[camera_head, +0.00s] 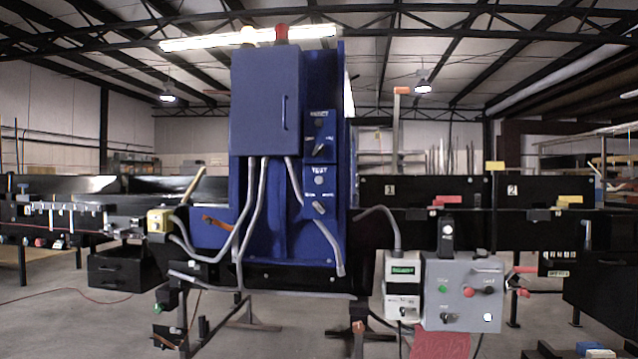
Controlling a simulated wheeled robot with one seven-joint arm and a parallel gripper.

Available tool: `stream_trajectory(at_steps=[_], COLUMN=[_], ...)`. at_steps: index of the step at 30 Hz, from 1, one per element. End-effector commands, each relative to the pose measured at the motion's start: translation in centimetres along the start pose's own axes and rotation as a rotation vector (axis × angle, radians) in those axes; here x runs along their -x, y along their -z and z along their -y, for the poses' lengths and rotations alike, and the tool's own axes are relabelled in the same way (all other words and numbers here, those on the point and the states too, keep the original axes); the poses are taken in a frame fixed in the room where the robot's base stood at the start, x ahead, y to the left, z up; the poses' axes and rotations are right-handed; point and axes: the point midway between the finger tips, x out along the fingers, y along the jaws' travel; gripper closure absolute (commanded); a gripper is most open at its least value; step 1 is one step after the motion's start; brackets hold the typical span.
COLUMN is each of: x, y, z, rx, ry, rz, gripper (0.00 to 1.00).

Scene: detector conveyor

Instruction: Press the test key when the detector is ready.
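The detector is a tall blue cabinet (264,105) standing over the conveyor at the picture's centre. On its right side is a small blue panel (320,190) whose label reads like TEST, with a pale round key (320,180) and a knob (319,207) below it. Another panel (320,125) with a small label and a knob sits above it. A red beacon (282,33) and a pale yellowish beacon (248,36) stand on top; I cannot tell whether either is lit. A small display (403,269) at the right glows green, its text too small to read surely. My gripper is not in view.
A grey control box (465,291) with green, red and black controls stands right of the detector. Black conveyor sections (420,190) marked 1 and 2 run right. A yellow box (159,221) and cables hang at the left. Open concrete floor (60,325) lies at the lower left.

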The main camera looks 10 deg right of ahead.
Motion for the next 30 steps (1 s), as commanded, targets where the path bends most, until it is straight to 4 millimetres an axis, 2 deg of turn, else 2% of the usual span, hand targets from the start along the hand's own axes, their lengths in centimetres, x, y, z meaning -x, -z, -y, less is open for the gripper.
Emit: stream_trajectory(at_steps=[5, 6, 8, 13, 14, 30], x=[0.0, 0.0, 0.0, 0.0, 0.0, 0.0], y=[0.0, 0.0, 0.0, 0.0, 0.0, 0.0], z=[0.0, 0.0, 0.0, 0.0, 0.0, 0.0], rx=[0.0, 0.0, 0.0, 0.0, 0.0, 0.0], ry=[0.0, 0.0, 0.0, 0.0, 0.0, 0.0], rz=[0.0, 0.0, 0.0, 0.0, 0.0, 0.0], gripper=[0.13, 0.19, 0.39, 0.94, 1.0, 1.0])
